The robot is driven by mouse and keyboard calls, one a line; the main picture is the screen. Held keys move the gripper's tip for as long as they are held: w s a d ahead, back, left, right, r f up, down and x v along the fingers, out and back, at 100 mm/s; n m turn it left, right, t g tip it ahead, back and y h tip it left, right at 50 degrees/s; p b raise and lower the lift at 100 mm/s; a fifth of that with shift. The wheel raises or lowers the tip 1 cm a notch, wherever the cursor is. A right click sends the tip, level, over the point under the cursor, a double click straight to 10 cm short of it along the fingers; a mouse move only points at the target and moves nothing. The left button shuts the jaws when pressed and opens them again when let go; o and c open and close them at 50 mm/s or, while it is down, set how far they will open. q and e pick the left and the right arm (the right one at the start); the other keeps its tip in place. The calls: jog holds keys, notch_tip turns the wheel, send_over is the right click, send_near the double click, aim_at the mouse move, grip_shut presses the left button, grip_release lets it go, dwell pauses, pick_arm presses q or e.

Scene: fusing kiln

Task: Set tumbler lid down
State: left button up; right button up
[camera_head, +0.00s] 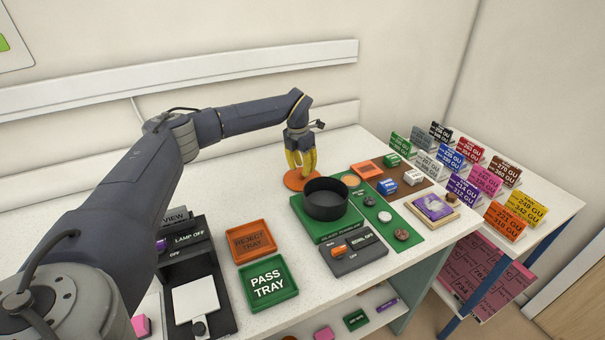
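An orange round disc (291,184), which looks like the tumbler lid, is on or just above the white bench behind the tumbler. My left gripper (302,170) comes down over it with yellow fingers pointing down, the tips at its middle. I cannot tell whether the fingers are closed on a knob there or apart. The tumbler (326,204) is a black round drum, open at the top, on a green base (310,226). My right gripper is not in view.
A grey switch panel (357,257) sits in front of the tumbler. An orange reject tray (254,241) and a green pass tray (268,284) are to the left. A green strip (383,215) with small pieces is to the right. Bench left of the disc is clear.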

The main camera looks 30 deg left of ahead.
aim_at(300, 180)
pick_arm(q)
notch_tip(300, 180, up, 9)
jog(key=s, duration=0.1)
dwell(0.3)
jog(key=shift+a, duration=0.1)
